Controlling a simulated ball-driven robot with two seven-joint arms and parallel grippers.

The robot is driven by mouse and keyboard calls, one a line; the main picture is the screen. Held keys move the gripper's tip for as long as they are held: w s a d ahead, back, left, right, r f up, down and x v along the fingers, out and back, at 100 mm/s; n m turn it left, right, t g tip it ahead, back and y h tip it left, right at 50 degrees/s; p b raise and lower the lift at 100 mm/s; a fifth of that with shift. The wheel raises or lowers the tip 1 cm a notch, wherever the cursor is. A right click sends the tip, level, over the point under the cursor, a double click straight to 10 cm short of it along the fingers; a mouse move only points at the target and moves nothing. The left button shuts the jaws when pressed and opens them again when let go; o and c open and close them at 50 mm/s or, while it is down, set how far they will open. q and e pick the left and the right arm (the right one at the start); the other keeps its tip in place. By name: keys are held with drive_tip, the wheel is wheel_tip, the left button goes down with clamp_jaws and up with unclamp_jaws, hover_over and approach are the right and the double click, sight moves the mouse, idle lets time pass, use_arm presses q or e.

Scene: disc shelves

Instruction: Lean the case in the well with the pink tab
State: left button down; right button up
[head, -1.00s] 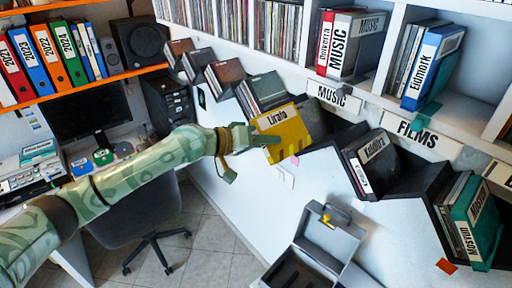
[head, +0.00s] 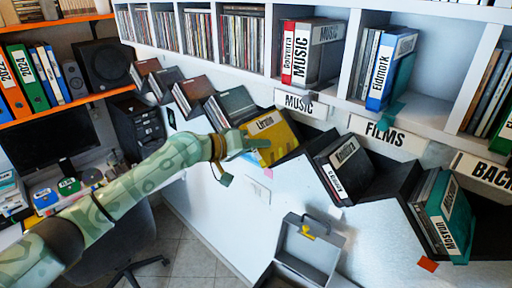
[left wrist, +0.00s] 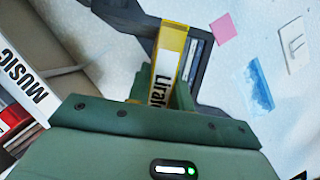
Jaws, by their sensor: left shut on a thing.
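My left gripper (head: 246,142) is shut on the yellow case (head: 277,138) labelled "Lirato". The case is tilted at a black slanted well (head: 305,148) on the wall unit; whether it rests on the well's floor I cannot tell. A pink tab (head: 268,173) is on the white panel just below this well. In the left wrist view the case (left wrist: 170,52) stands between the fingers (left wrist: 165,95), in front of the dark well (left wrist: 207,60), with the pink tab (left wrist: 228,28) beside it. My right gripper is not in view.
Neighbouring wells hold the "Kentaro"-like dark case (head: 345,152) and a teal case (head: 452,222). A red-orange tab (head: 428,263) is below the latter. Shelves with a MUSIC sign (head: 299,103) run above. An open grey box (head: 305,245) stands below.

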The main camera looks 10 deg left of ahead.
use_arm(q)
drive_tip(key=c, duration=1.2)
unclamp_jaws()
drive_tip(key=shift+o, duration=0.2)
drive_tip(key=shift+a, duration=0.1)
drive_tip(key=b+v, duration=0.3)
drive_tip(key=v, duration=1.3)
drive_tip(key=shift+s, duration=0.15)
